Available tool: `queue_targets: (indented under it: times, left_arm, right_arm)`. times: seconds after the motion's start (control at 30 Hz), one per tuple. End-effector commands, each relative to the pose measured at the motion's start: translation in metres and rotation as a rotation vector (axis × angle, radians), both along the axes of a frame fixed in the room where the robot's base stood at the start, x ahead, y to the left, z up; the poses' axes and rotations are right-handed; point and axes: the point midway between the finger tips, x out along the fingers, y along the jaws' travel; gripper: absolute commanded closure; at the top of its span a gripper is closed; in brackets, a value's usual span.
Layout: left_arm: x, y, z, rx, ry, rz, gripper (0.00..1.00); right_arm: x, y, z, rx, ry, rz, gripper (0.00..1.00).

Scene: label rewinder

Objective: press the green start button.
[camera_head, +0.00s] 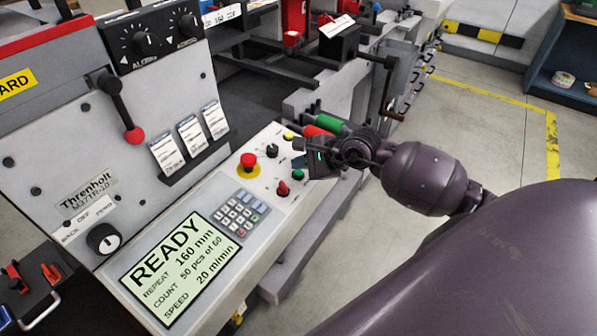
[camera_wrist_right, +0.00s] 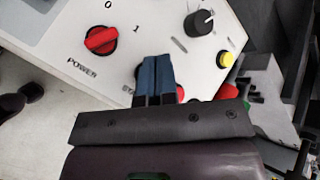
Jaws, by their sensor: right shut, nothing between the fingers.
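The green start button (camera_head: 298,174) shows as a small green spot on the sloped control panel (camera_head: 215,250), right beside my right gripper in the head view. My right gripper (camera_head: 305,160) is shut and empty, its tips close over the panel's right edge. In the wrist view its blue-grey fingers (camera_wrist_right: 157,75) are together and cover part of the panel beside a partly hidden label; no green button face shows there. I cannot tell whether the tips touch anything. My left gripper is not in view.
Near the fingers are the red power switch (camera_wrist_right: 102,40), a black knob (camera_wrist_right: 200,22) and a yellow button (camera_wrist_right: 226,60). A red emergency stop (camera_head: 248,161), keypad (camera_head: 238,213) and display reading READY (camera_head: 172,268) share the panel. Open floor (camera_head: 480,140) lies right.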

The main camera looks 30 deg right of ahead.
Motion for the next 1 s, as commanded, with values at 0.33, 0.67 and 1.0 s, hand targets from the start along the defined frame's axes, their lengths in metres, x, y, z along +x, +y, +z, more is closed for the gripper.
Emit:
queue_targets:
  times: [0.33,0.67,1.0]
  left_arm:
    - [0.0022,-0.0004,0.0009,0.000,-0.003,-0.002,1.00]
    - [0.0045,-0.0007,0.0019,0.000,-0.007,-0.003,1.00]
    - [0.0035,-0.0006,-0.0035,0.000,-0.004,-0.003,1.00]
  right_arm:
    - [0.0000,0.0000,0.0000,0.000,0.000,0.000,1.00]
    - [0.0000,0.0000,0.0000,0.000,0.000,0.000,1.00]
    - [0.0005,0.0002,-0.0052,0.000,0.000,0.000,1.00]
